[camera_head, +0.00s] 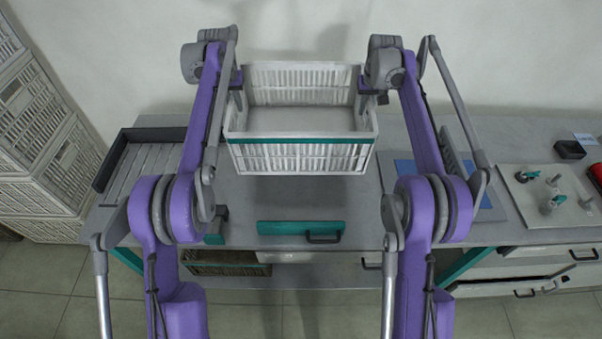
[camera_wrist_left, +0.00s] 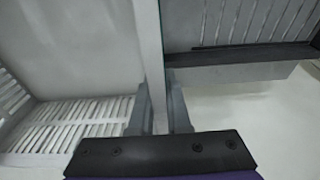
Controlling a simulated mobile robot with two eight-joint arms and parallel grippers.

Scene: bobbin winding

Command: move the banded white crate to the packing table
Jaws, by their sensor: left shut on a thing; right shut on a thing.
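The white crate (camera_head: 301,158) with a green band around its front is in the middle of the head view, over the grey table (camera_head: 290,200). It looks level and empty inside. My left gripper (camera_head: 238,97) is shut on the crate's left wall, and my right gripper (camera_head: 366,100) is shut on its right wall. In the left wrist view, the fingers of my left gripper (camera_wrist_left: 160,110) straddle the crate's wall (camera_wrist_left: 150,50). I cannot tell which table is the packing table. Whether the crate's underside touches the table is hard to tell.
A grey ribbed tray (camera_head: 145,168) lies left of the crate. Stacked white crates (camera_head: 40,130) stand at the far left. To the right are a blue mat (camera_head: 405,170), a board with green-handled parts (camera_head: 545,190) and a small black box (camera_head: 570,149). A wall closes the back.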

